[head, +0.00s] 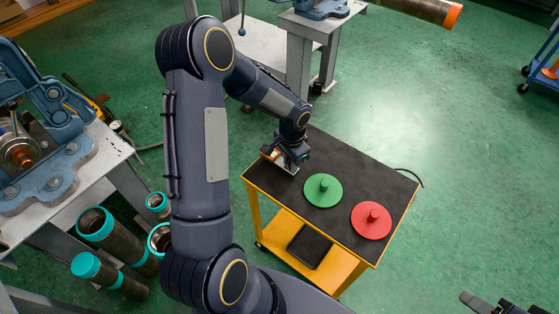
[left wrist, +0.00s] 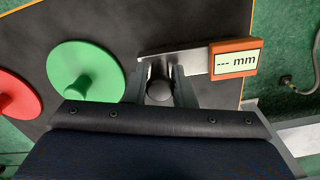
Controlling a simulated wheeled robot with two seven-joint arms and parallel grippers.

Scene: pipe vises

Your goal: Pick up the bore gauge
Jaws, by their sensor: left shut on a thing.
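The bore gauge (left wrist: 233,58) has an orange-framed display reading "--- mm" and a flat metal bar with a round grey handle (left wrist: 159,91). In the left wrist view, the fingers of my left gripper (left wrist: 160,84) are on either side of that handle, shut on it. In the head view, the gauge (head: 268,152) is at the far left corner of the black-topped cart, with my left gripper (head: 291,163) over it, partly hiding it. I cannot tell whether the gauge touches the top. Part of my right gripper (head: 492,304) shows at the bottom right, cut off by the frame.
A green disc (head: 323,190) and a red disc (head: 371,220), each with a knob, lie on the yellow cart (head: 405,190) right of the gauge. A dark tablet-like object (head: 310,246) lies on its lower shelf. Pipes (head: 97,225) stand at left by a vise bench (head: 95,160).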

